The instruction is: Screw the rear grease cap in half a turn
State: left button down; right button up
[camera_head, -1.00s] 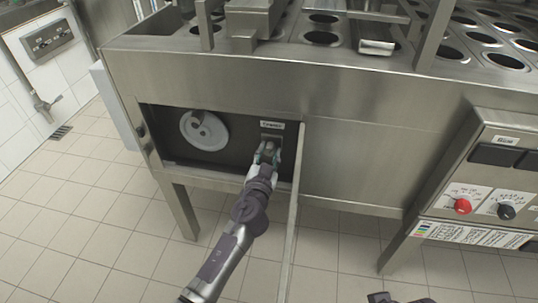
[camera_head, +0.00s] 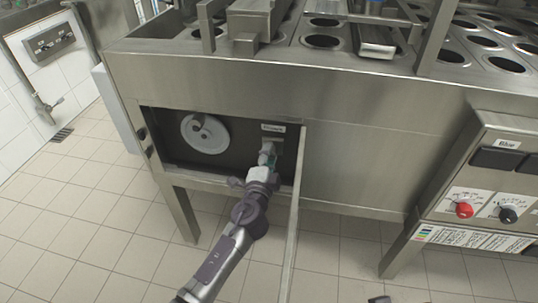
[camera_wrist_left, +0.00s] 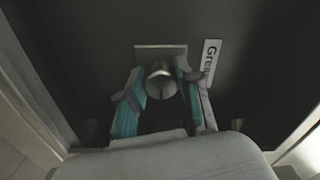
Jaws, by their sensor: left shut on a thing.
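The grease cap (camera_wrist_left: 160,82) is a small metal knob on a square plate on the dark back wall of the open compartment. A white label (camera_wrist_left: 210,60) with partly readable lettering is beside it; it also shows in the head view (camera_head: 273,128). My left gripper (camera_head: 266,158) reaches into the compartment, and its two teal-padded fingers sit on either side of the cap in the left wrist view (camera_wrist_left: 158,95). It is shut on the cap. In the head view the gripper hides most of the cap.
A round pale wheel with a handle (camera_head: 205,133) is on the left in the same compartment. The open door (camera_head: 294,215) stands out close to the right of my left arm. A control panel with red and black knobs (camera_head: 464,210) is at the far right.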

pick_arm(q)
jog(key=shift+m, duration=1.5)
jog(key=shift+m+p, duration=0.45)
jog(key=shift+m, duration=0.35)
jog(key=m+p, duration=0.2)
jog(key=m, duration=0.5)
jog(key=shift+r, duration=0.2)
jog(key=m+p, duration=0.2)
jog(key=m, duration=0.4)
jog(key=shift+d+m+p, duration=0.1)
jog(key=shift+m+p, duration=0.2)
jog(key=shift+p, duration=0.1)
jog(key=shift+s+f+m, duration=0.1)
jog(key=shift+m, duration=0.5)
pick_arm(e)
notch_tip(320, 180, down, 20)
jog(key=s+g, duration=0.1)
jog(key=shift+r, duration=0.2)
jog(key=shift+s, duration=0.1)
pick_arm(q)
jog(key=c, duration=0.8)
grip_release()
